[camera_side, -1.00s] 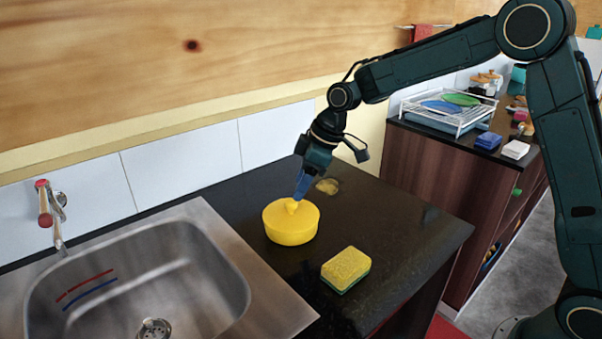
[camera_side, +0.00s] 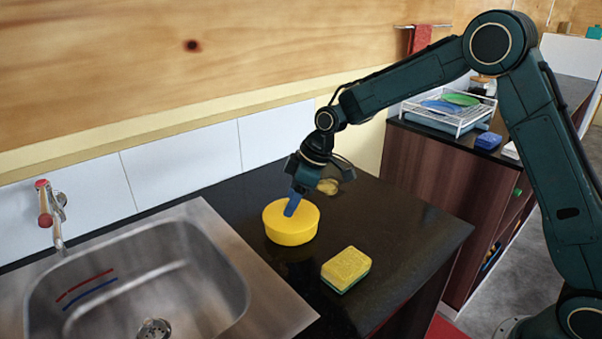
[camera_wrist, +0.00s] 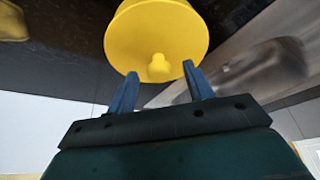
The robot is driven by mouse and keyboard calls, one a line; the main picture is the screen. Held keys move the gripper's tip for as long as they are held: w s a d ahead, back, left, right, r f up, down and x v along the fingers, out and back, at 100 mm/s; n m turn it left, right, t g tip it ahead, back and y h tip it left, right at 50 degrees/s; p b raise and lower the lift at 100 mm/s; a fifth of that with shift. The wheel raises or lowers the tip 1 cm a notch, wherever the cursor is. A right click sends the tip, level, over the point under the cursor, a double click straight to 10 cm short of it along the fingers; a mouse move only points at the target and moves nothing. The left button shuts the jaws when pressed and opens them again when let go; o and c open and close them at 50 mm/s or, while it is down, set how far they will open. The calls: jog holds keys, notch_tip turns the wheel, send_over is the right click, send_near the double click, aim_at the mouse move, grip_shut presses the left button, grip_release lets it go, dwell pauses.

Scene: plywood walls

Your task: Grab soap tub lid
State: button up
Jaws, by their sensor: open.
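The yellow round soap tub (camera_side: 291,229) stands on the black counter beside the sink, with its flat yellow lid (camera_side: 277,212) on top. In the wrist view the lid (camera_wrist: 157,30) faces me, and its small yellow knob (camera_wrist: 159,68) shows clearly. My gripper (camera_side: 290,213) is at the top of the lid in the side view, with its blue fingers hiding the knob there. In the wrist view my gripper (camera_wrist: 164,73) is open, one blue finger on each side of the knob. Neither finger visibly touches it.
A yellow and green sponge (camera_side: 346,269) lies on the counter in front of the tub. The steel sink (camera_side: 215,225) is to the left, with a tap (camera_side: 53,215) behind it. A yellowish object (camera_side: 328,186) lies behind my gripper. A dish rack (camera_side: 450,105) stands farther back.

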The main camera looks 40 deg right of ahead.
jog(key=c, duration=1.1)
jog(key=shift+o, duration=0.2)
jog(key=shift+r, duration=0.15)
notch_tip(320, 180, up, 20)
dwell(0.6)
